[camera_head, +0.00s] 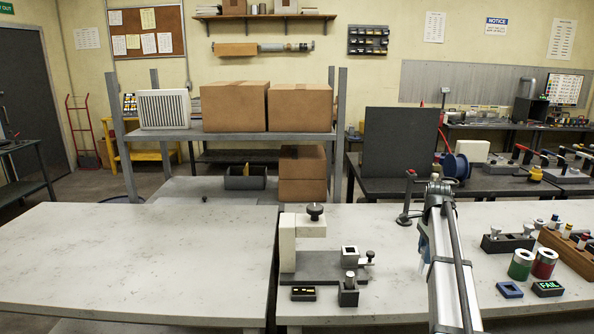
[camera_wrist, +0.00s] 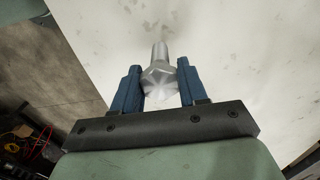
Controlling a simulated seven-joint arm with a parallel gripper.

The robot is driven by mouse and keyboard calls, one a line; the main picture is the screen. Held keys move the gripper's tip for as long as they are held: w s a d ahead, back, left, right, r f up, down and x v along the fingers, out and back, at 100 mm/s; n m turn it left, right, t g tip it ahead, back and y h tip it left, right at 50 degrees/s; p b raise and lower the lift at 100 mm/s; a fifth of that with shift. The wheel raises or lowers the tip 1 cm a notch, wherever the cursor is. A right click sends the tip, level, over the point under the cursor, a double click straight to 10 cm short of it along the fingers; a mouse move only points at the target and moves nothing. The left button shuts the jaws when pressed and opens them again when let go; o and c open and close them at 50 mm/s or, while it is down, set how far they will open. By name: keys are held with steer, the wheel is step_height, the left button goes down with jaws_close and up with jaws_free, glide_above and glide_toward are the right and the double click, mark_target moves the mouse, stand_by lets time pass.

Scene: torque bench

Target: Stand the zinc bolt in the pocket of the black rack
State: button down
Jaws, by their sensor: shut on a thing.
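The zinc bolt (camera_wrist: 159,82) is in the wrist view, its silver hex head toward the camera and its shank pointing away. My gripper (camera_wrist: 159,67) has its two blue fingers closed on either side of the bolt. In the head view my arm hides most of the gripper; a bit of blue (camera_head: 423,246) shows at its left, and the bolt cannot be made out. A black rack (camera_head: 508,244) stands on the right bench, to the right of my arm, with silver bolt-like pieces standing in it. Its pocket's inside is hard to see.
A grey fixture (camera_head: 325,262) with a clamp stands left of my arm, with a small dark block (camera_head: 348,297) in front. The left table (camera_head: 140,265) is clear.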

steer(key=shift+r, duration=1.75)
steer(key=w+d+r+m, duration=0.1)
steer(key=d+r+m, duration=0.1)
steer(key=d, duration=1)
steer(key=w+d+r+m, duration=0.1)
steer(key=d, duration=1.2)
steer(key=w+d+r+n, duration=0.1)
steer(key=w+d+r, duration=0.1)
steer(key=w+d, duration=0.3)
steer(key=w+d+r+n, duration=0.1)
steer(key=w+d+r, duration=0.2)
steer(key=w+d, duration=0.3)
steer(key=d, duration=0.4)
steer(key=shift+n, duration=0.4)
steer(key=shift+f, duration=0.15)
